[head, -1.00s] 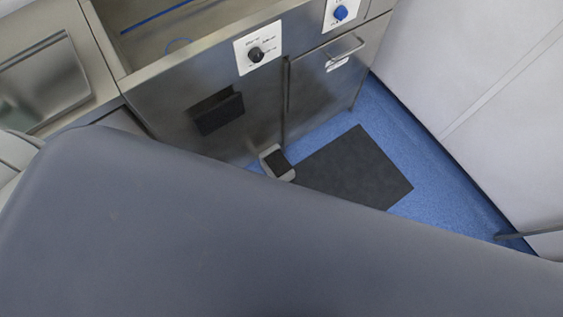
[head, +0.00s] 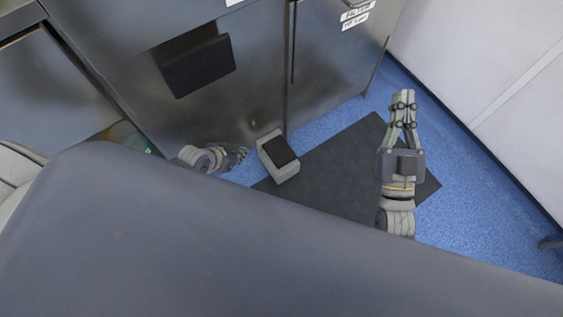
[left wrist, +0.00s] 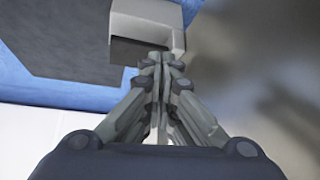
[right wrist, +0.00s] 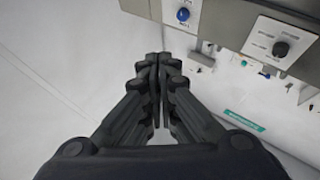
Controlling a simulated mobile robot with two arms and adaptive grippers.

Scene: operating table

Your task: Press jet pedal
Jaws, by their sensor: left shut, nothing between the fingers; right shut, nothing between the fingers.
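The jet pedal (head: 278,157) is a small light grey housing with a dark top. It stands on the floor at the foot of the steel cabinet, by the corner of a dark mat. My left gripper (head: 243,155) is shut and empty, low and just left of the pedal. In the left wrist view the pedal (left wrist: 148,25) lies just beyond the closed fingertips (left wrist: 162,58); contact cannot be told. My right gripper (head: 403,95) is shut and empty, above the mat's right side, with fingers pointing up. It also shows shut in the right wrist view (right wrist: 157,58).
The steel cabinet (head: 255,80) with a black box (head: 197,66) on its front stands behind the pedal. The dark mat (head: 335,165) lies on blue floor (head: 455,190). A white wall (head: 500,70) rises at the right. My grey body fills the lower foreground.

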